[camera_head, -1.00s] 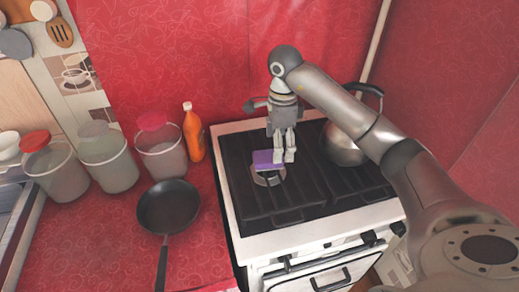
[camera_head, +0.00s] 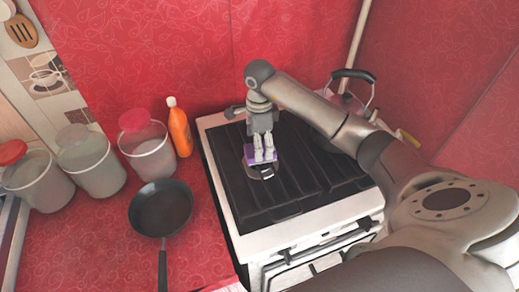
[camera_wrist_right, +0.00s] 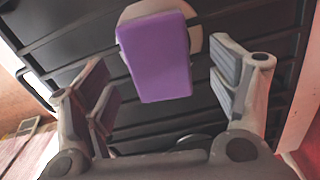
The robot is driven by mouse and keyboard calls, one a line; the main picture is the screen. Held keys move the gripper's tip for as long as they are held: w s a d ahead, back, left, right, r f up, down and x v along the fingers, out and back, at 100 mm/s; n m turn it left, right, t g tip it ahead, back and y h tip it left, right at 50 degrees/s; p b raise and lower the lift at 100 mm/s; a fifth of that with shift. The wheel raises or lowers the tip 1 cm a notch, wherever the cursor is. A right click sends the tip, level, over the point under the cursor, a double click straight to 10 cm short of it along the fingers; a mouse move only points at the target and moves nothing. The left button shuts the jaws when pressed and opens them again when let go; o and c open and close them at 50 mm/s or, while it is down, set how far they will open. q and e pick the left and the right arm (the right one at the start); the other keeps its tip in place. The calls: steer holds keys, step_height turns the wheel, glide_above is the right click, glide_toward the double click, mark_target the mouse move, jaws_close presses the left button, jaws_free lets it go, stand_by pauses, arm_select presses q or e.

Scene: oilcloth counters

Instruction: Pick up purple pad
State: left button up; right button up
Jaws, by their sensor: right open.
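The purple pad (camera_wrist_right: 158,58) is a flat block with rounded edges. It lies on the stove top (camera_head: 296,200), over a round light burner disc (camera_head: 262,172). In the head view the pad (camera_head: 250,158) is partly hidden by my right gripper (camera_head: 264,158), which points down over it. In the right wrist view my right gripper (camera_wrist_right: 165,100) is open, with the pad ahead of and between its spread fingers, not held. My left gripper is not in view.
A kettle (camera_head: 352,74) stands at the back right of the stove, partly behind my arm. A frying pan (camera_head: 160,208), an orange bottle (camera_head: 180,130) and several lidded jars (camera_head: 148,150) stand on the red counter to the left. Red walls close in the back and right.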

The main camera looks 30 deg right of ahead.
step_height(320, 180, down, 3)
steer(key=shift+s+r+p, duration=0.1)
steer(key=shift+s+p, duration=0.05)
steer(key=shift+p, duration=0.25)
steer(key=shift+f, duration=0.2)
steer(key=shift+c, duration=0.2)
steer(key=c, duration=0.8)
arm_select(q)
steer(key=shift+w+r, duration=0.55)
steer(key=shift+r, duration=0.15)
arm_select(e)
steer(key=shift+r, duration=0.1)
